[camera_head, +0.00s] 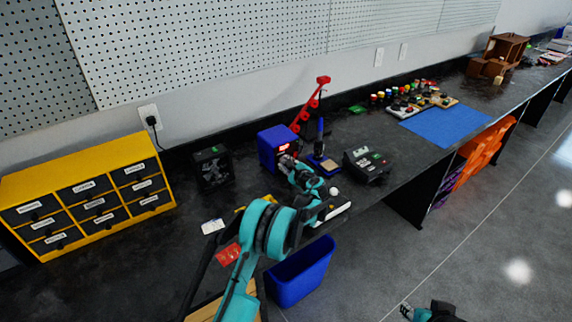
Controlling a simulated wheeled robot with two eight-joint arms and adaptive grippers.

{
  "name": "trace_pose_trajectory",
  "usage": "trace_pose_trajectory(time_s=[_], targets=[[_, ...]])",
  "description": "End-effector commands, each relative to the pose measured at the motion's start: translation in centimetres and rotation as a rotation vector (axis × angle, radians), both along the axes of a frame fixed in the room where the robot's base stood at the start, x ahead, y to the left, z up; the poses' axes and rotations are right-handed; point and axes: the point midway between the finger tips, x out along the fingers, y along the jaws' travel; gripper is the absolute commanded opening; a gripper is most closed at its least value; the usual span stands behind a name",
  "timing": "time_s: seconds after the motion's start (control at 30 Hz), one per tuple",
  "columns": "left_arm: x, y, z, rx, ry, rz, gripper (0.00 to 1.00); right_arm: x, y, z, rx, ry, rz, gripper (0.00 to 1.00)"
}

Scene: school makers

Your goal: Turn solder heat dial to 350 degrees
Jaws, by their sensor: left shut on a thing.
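The blue soldering station (269,149) stands on the dark bench, with a small red-lit display on its front. My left arm comes in from the lower left, and my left gripper (286,162) is at the lower front of the station. It is shut on the heat dial there; the gripper hides the dial, so its setting cannot be read. My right gripper (406,311) shows only in part at the bottom edge, over the floor and away from the bench. Its jaws are too small to judge.
A soldering iron stand (324,164) and a dark device (367,166) are right of the station. A black fan box (211,168) is left. A red jointed arm (308,106) rises behind. A yellow drawer cabinet (88,153) is far left, a blue bin (301,274) below the bench edge.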

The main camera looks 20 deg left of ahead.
Motion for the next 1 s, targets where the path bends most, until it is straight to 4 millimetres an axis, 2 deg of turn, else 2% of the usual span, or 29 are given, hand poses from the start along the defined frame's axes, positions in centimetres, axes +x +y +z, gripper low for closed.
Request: trace_pose_trajectory(time_s=[0.5,1.0], targets=[[0.32,-0.22,0.07,0.262,0.335,0.000,0.00,0.00,0.00,-0.19,0.000,0.000,0.000,0.34],[0.38,-0.23,0.09,0.374,0.477,0.000,0.00,0.00,0.00,-0.33,0.000,0.000,0.000,0.34]])
